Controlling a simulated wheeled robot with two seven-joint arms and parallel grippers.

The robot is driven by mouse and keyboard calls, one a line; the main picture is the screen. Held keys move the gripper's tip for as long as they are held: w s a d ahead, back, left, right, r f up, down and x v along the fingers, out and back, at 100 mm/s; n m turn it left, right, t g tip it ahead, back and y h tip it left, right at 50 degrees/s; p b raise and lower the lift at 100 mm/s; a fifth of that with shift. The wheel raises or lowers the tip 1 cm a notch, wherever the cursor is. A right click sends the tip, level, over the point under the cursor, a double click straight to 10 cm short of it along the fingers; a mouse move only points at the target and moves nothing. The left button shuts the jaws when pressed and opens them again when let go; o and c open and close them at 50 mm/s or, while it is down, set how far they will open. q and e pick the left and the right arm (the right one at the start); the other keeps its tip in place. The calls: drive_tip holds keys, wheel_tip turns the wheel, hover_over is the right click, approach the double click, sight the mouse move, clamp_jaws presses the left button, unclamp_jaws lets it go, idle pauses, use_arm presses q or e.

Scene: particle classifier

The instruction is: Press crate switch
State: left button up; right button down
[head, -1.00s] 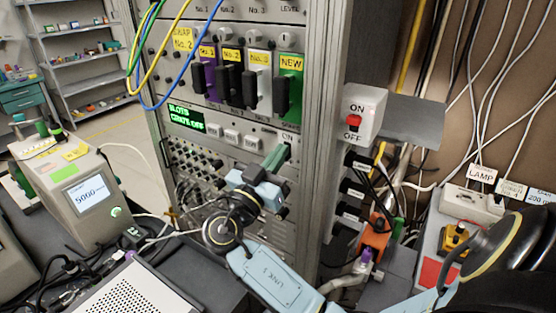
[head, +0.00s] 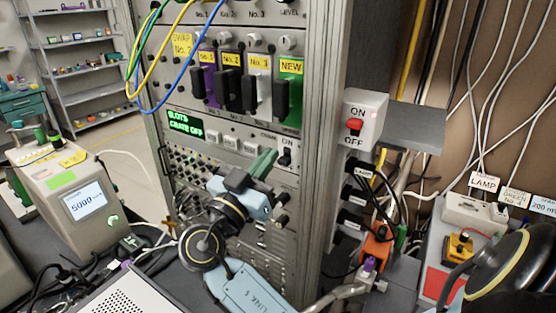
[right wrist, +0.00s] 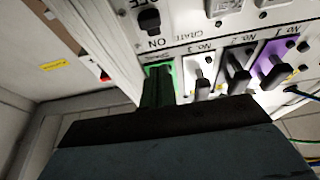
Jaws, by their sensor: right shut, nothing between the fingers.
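The crate switch (head: 287,157) is a small black rocker on the rack's white panel, with ON above it. In the right wrist view the switch (right wrist: 150,20) appears upside down, beside the word CRATE. I cannot tell which way it is tipped. The green display (head: 187,126) reads SLOTS CRATE OFF. My right gripper (head: 265,161) has green fingers, shut and empty, just left of and slightly below the switch, apparently apart from it. The fingers also show in the right wrist view (right wrist: 158,87), in front of the NEW module.
Modules with black handles, including the green NEW module (head: 290,92), stand above the panel. A white box with a red ON/OFF switch (head: 355,127) is on the rack's right side. Blue and yellow cables (head: 150,75) hang at the left. Black-plugged cables are at the right.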

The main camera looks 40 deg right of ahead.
drive_tip(key=b+v, duration=0.1)
drive_tip(key=v, duration=0.4)
drive_tip(key=shift+s+a+b, duration=0.1)
drive_tip(key=shift+a+b, duration=0.2)
